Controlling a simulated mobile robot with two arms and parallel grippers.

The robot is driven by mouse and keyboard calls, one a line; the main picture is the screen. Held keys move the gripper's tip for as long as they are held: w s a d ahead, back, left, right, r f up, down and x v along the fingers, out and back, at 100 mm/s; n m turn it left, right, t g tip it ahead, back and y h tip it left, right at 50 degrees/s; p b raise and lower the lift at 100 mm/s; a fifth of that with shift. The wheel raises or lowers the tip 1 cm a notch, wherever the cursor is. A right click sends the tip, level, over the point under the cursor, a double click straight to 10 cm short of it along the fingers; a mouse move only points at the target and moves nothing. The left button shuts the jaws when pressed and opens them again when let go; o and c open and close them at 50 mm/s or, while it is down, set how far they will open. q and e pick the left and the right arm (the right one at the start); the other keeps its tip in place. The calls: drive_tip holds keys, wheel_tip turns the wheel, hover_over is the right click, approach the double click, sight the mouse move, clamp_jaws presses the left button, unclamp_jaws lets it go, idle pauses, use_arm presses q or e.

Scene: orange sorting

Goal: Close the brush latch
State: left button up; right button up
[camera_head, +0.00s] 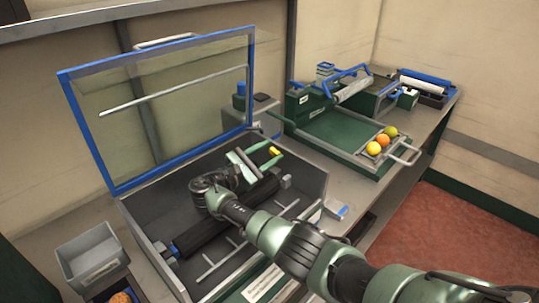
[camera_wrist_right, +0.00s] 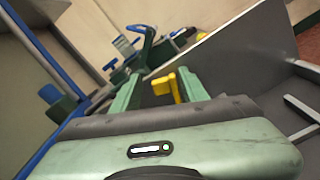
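The brush (camera_head: 230,213), a long dark roller, lies across the grey bin of the open machine in the head view. A small yellow latch piece (camera_head: 275,151) shows near the bin's far edge, and in the right wrist view (camera_wrist_right: 176,86). My right gripper (camera_head: 259,161) reaches over the bin beside the latch. My left gripper is not in view.
A blue-framed clear lid (camera_head: 160,110) stands raised over the bin. A green tray (camera_head: 335,128) with several oranges (camera_head: 374,148) stands at the right. A grey box (camera_head: 92,257) sits at the front left. The bin walls surround my right gripper.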

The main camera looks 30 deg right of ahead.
drive_tip(key=shift+s+f, duration=0.1)
drive_tip(key=shift+f, duration=0.1)
drive_tip(key=shift+s+a, duration=0.15)
drive_tip(key=shift+a, duration=0.2)
drive_tip(key=b+v, duration=0.1)
drive_tip(key=v, duration=0.6)
drive_tip(key=shift+r+b, duration=0.1)
drive_tip(key=shift+b, duration=0.2)
